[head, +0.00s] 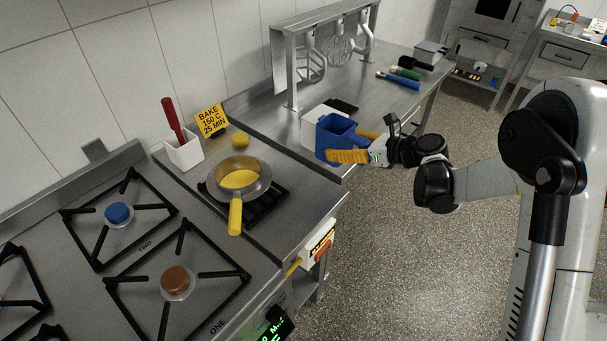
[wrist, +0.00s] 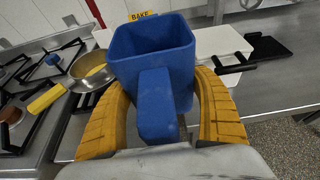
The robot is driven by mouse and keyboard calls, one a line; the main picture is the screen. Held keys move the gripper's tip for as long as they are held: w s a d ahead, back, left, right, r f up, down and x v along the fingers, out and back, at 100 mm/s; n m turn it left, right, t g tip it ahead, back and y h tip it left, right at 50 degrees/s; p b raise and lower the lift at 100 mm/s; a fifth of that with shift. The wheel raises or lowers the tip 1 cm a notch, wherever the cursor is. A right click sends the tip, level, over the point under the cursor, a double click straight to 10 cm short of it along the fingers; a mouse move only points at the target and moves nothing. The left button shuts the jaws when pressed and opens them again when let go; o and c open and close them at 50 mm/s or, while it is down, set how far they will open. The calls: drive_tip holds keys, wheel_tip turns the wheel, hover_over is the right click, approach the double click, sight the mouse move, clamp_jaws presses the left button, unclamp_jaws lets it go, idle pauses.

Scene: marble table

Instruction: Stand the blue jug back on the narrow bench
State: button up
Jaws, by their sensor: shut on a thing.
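The blue jug (head: 335,133) is upright at the near edge of the steel bench (head: 372,107), in front of a white block. My gripper (head: 344,146) is shut on it, with one yellow finger on each side. In the wrist view the jug (wrist: 180,50) has its open top showing, and its handle (wrist: 155,105) points back toward my palm between the fingers. Its base is hidden behind the near finger in the head view, so I cannot tell whether it touches the bench.
A utensil rack (head: 290,70) stands at the bench's back. A pan (head: 240,180) with a yellow handle is to the left.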

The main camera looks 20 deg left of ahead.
drive_tip(key=a+f+b, duration=0.1)
drive_tip(key=a+f, duration=0.1)
drive_tip(key=a, duration=0.1)
drive_tip(key=a+f+b, duration=0.1)
drive_tip(key=a+f, duration=0.1)
drive_tip(key=a, duration=0.2)
drive_tip(key=s+a+f+b, duration=0.1)
drive_tip(key=a+f, duration=0.2)
drive_tip(key=shift+a+b, duration=0.35)
drive_tip(key=shift+a, duration=0.05)
drive_tip(key=shift+a+f+b, duration=0.2)
drive_tip(key=shift+f+b, duration=0.2)
drive_tip(key=shift+f, duration=0.25)
drive_tip(key=shift+a+f+b, duration=0.2)
drive_tip(key=shift+f+b, duration=0.15)
drive_tip(key=shift+f, duration=0.85)
drive_tip(key=shift+f+b, duration=0.15)
drive_tip(key=shift+b, duration=0.2)
drive_tip(key=o, duration=1.2)
drive_tip(key=shift+o, duration=0.2)
drive_tip(key=shift+s+d+p, duration=0.1)
drive_tip(key=shift+d+p, duration=0.05)
drive_tip(key=shift+p, duration=0.25)
